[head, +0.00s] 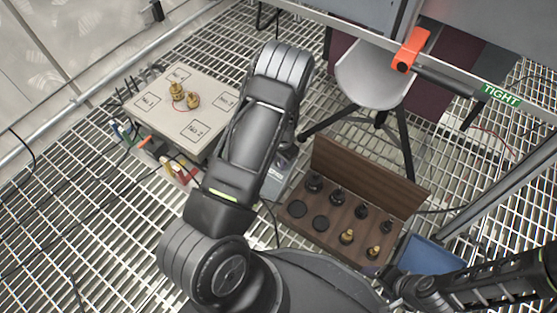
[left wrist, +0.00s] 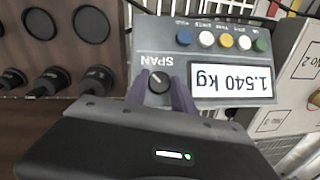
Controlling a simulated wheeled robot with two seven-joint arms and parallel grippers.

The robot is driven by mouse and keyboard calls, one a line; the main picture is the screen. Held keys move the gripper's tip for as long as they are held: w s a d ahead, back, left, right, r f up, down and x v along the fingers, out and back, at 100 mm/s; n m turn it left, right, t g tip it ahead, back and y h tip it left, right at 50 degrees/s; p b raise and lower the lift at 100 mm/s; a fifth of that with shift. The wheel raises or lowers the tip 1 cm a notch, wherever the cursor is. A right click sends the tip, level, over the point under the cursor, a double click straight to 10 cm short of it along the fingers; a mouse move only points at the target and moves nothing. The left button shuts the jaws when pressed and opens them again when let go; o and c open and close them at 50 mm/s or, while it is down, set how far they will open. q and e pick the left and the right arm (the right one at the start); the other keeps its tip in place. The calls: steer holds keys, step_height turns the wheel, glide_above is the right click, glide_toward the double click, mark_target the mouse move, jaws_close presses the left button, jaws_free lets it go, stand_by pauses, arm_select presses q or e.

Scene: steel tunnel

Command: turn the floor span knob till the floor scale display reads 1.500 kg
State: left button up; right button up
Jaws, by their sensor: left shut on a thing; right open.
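The floor scale display (left wrist: 232,78) shows upside down in the left wrist view and reads 1.540 kg. It sits on a grey indicator box (left wrist: 178,58) with a row of coloured buttons. The black span knob (left wrist: 160,82), with a white pointer mark, sits beside the display near the word SPAN. My left gripper (left wrist: 160,88) is shut on this knob, one finger on each side. In the head view my left arm hides the knob and most of the indicator (head: 279,178). My right arm runs off the right edge and its fingertips are out of view.
The scale platform (head: 150,108) has numbered squares and brass weights (head: 180,94) near its middle. A wooden weight box (head: 325,232) with black and brass weights lies open to the right. A grey tripod seat (head: 372,78) stands behind it. Cables lie on the grating.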

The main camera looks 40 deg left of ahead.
arm_select(q)
jaws_close()
steer(key=shift+n, duration=0.3)
steer(key=n+h+b, duration=0.1)
steer(key=n+h, duration=0.1)
steer(key=n, duration=0.1)
steer(key=shift+a+f+h+b, duration=0.1)
steer(key=shift+a+h+b, duration=0.2)
steer(key=shift+b, duration=0.1)
steer(key=shift+n+t+h+b, duration=0.4)
steer(key=shift+n+h+b, duration=0.45)
steer(key=shift+n, duration=0.85)
steer(key=o, duration=0.6)
jaws_free()
